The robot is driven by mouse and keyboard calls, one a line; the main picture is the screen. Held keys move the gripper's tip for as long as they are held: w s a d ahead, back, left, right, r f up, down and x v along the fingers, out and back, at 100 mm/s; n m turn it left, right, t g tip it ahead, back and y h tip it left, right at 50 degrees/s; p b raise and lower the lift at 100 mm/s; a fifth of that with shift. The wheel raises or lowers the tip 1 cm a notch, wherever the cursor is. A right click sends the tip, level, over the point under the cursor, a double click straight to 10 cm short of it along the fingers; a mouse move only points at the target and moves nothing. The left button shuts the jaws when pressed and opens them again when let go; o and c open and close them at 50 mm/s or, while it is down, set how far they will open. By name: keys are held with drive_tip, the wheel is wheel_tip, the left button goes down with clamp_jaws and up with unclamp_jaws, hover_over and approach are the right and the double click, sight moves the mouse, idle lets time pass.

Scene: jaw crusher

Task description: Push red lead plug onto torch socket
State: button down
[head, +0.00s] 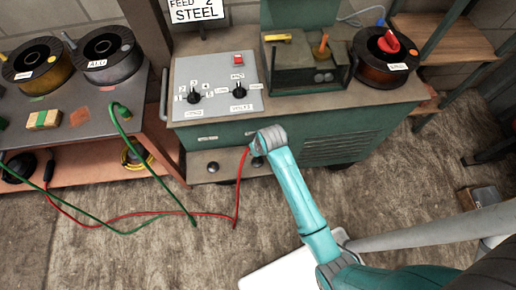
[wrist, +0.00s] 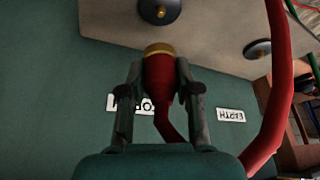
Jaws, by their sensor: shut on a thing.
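My gripper (wrist: 160,66) is shut on the red lead plug (wrist: 160,75), a red body with a brass-coloured collar. Its fingers grip the plug from both sides. The torch socket (wrist: 160,10), a dark knob with a brass centre, is straight ahead of the plug in the wrist view, with a visible gap between them. The torch label (wrist: 147,105) is partly covered by the plug and fingers. In the head view the torch socket (head: 257,162) shows at the lower front panel, just below my gripper (head: 252,149). The red lead (head: 238,190) hangs from there to the floor.
A second, dark socket (wrist: 257,49) sits beside it, on the earth label (wrist: 230,115) side. The red lead loops along the right of the wrist view. A green lead (head: 120,110) runs from the left bench (head: 85,127) to the floor. The green cabinet (head: 310,135) stands behind my arm.

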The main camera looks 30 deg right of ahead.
drive_tip(key=n, duration=0.1)
drive_tip(key=n+y, duration=0.1)
drive_tip(key=n, duration=0.1)
drive_tip(key=r+n+y, duration=0.1)
drive_tip(key=shift+s+d+g, duration=0.1)
drive_tip(key=shift+s+g, duration=0.25)
drive_tip(key=shift+g, duration=0.05)
drive_tip(key=n, duration=0.1)
drive_tip(key=r+n+g, duration=0.1)
drive_tip(key=n, duration=0.1)
drive_tip(key=s+n+y, duration=0.1)
drive_tip(key=n, duration=0.1)
drive_tip(key=shift+r+g, duration=0.15)
drive_tip(key=shift+g, duration=0.15)
drive_tip(key=shift+f, duration=2.9)
drive_tip(key=shift+f, duration=0.55)
drive_tip(key=c, duration=0.7)
unclamp_jaws()
drive_tip(key=shift+c, duration=0.2)
